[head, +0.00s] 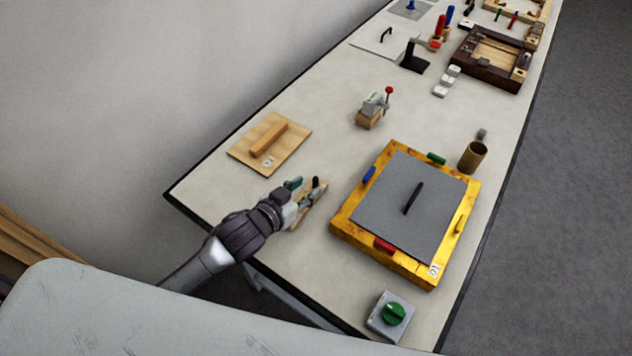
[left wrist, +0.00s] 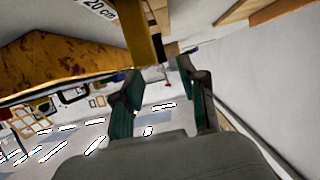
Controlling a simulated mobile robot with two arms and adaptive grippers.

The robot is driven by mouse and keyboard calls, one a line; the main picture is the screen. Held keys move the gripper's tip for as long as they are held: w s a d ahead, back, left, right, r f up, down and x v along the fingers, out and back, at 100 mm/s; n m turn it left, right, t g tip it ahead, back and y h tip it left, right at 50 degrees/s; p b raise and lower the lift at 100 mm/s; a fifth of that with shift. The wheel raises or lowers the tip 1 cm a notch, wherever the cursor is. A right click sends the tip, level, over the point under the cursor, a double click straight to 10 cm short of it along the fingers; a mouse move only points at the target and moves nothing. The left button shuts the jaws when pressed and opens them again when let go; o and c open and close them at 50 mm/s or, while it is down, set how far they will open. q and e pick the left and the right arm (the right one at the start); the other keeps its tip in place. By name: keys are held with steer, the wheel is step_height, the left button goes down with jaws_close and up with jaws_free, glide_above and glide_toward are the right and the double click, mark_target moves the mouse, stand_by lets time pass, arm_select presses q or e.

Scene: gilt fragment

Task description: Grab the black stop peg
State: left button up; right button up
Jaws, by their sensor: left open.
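My left gripper (head: 300,190) is open above the near left part of the table, beside a small wooden board (head: 319,202) that it partly covers. A small dark upright piece (head: 316,182) shows at the far end of this board, close to the fingertips; it looks like the black stop peg, but it is too small to be sure. In the left wrist view the two teal-tipped fingers (left wrist: 160,88) stand apart, and I make out no peg between them. My right gripper is not in view.
A yellow frame with a grey lid and black handle (head: 350,215) lies right of the gripper. A wooden board with a bar (head: 292,147) lies behind it to the left. A grey box with a green knob (head: 377,322) stands at the front. Bare table lies between the boards.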

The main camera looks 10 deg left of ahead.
mark_target(315, 179)
arm_select(q)
steer(key=p+x, duration=0.1)
steer(key=x, duration=0.3)
steer(key=shift+w, duration=0.4)
steer(key=shift+s+a, duration=0.1)
steer(key=shift+s, duration=0.05)
steer(key=shift+c, duration=1.1)
jaws_close()
